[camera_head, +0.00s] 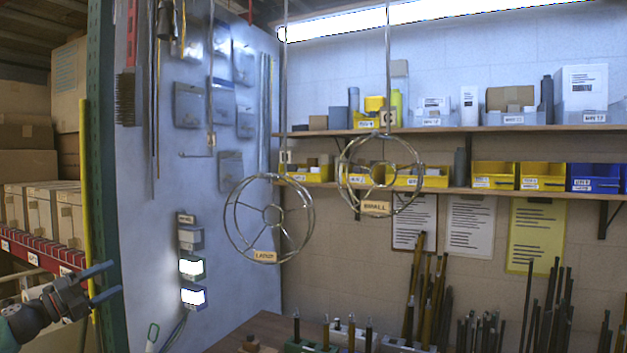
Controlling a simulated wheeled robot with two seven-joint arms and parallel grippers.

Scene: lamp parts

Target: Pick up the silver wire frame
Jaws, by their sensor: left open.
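Two round silver wire frames hang from thin vertical rods in front of the wall. The left one (271,214) is the larger and has a tag that seems to read LARGE. The right one (378,172) hangs a little higher, with a tag reading SMALL. Both are tilted rings with spokes to a hub. My left gripper (116,279) is at the lower left, its two fingers apart and pointing right. It is empty and well left of and below both frames. My right gripper is not in view.
A grey-blue panel (140,230) with hanging tools stands behind the left frame. A green post (102,120) rises just beside my left gripper. Shelves (470,190) with bins line the back wall. Dark rods stand upright at the lower right. Open air surrounds the frames' lower sides.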

